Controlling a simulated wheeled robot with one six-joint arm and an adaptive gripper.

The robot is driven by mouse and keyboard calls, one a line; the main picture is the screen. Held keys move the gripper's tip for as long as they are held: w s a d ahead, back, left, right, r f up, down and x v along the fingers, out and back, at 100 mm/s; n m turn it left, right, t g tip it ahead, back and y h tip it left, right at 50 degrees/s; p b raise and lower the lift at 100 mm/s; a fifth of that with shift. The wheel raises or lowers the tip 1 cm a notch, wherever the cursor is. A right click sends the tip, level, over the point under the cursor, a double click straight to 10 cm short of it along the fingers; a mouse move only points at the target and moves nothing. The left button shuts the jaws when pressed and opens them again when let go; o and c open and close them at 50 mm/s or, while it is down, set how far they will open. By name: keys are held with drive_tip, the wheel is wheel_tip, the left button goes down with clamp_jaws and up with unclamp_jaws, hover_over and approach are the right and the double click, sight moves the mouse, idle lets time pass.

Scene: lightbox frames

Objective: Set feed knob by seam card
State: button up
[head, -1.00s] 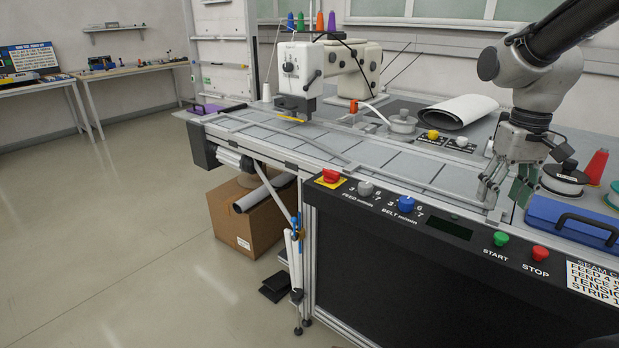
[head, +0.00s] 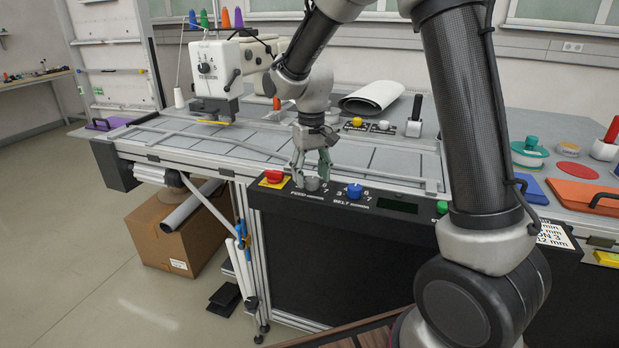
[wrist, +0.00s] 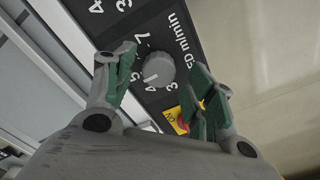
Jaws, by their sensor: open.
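The grey feed knob (head: 312,184) sits on the black control panel (head: 400,222), left of the blue belt knob (head: 354,191). My gripper (head: 311,172) is open and points down, its green-padded fingertips around or just above this knob. In the wrist view the knob (wrist: 158,70) lies between my open fingers (wrist: 162,64), with visible gaps on both sides. A pale mark on it points roughly lower left among the dial numbers; which number is unclear. The seam card (head: 556,237) is mostly hidden behind my arm; only "ON 3" and "12 mm" show.
A red button on a yellow plate (head: 272,177) is close left of the feed knob; it also shows beside my right finger in the wrist view (wrist: 184,118). A dark display (head: 397,205) and green button (head: 442,207) are farther right. A sewing machine (head: 215,70) stands behind.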

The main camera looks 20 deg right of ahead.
drive_tip(key=shift+f, duration=0.7)
drive_tip(key=shift+c, duration=0.3)
drive_tip(key=c, duration=1)
drive_tip(key=shift+n, duration=0.4)
drive_tip(key=n, duration=0.3)
drive_tip(key=shift+n, duration=2.5)
